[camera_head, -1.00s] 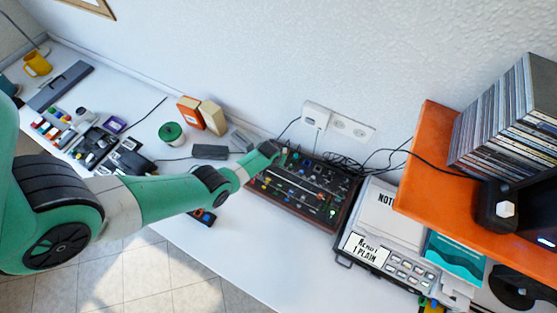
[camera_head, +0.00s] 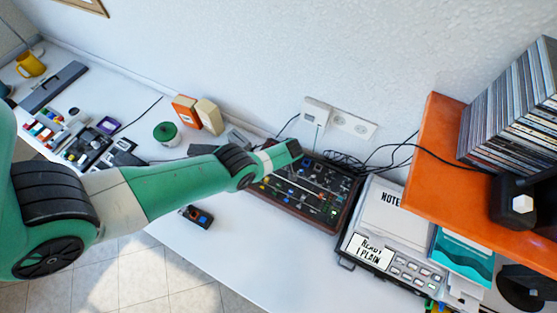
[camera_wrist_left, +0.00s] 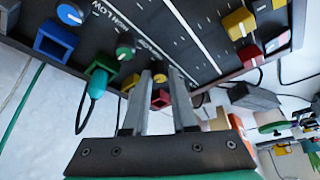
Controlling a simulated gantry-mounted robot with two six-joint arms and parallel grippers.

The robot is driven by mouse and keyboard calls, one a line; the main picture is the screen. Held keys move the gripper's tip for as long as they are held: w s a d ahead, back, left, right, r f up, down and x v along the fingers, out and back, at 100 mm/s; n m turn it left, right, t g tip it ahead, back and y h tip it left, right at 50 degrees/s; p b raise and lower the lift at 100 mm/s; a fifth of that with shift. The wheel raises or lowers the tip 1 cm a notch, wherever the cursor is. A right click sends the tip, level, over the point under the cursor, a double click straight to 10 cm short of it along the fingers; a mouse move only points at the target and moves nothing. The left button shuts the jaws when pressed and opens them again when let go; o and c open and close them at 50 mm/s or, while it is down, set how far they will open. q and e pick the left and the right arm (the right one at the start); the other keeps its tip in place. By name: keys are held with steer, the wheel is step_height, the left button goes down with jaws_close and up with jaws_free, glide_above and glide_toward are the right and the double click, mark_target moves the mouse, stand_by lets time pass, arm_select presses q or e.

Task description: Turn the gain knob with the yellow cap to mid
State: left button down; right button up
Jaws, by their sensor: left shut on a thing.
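A dark mixer panel (camera_head: 282,212) with several coloured knobs lies on the white desk below the wall sockets. In the left wrist view, the knob with the yellow cap (camera_wrist_left: 160,78) sits between the fingertips of my left gripper (camera_wrist_left: 161,82), which is shut on it. A green knob (camera_wrist_left: 125,46) and a blue knob (camera_wrist_left: 70,12) stand in line to its left. Printed scale marks run beside the knobs; I cannot read the yellow knob's position. In the head view, my left arm reaches over the panel and hides the fingers. My right gripper is not in view.
Coloured sockets line the panel's edge, including a green one (camera_wrist_left: 100,76) with a plugged cable close to my left finger. An orange shelf (camera_head: 430,150) with a row of discs overhangs at the right. A small dark device (camera_head: 196,216) lies on the desk.

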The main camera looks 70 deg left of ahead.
arm_select(q)
steer(key=shift+f+n+b, duration=0.1)
steer(key=shift+n+b, duration=0.3)
steer(key=shift+n, duration=0.2)
steer(key=shift+g, duration=0.3)
steer(key=c, duration=1)
jaws_free()
steer(key=shift+r, duration=0.2)
steer(key=p+v, duration=1.1)
steer(key=shift+d+r, duration=0.15)
steer(key=shift+d, duration=0.05)
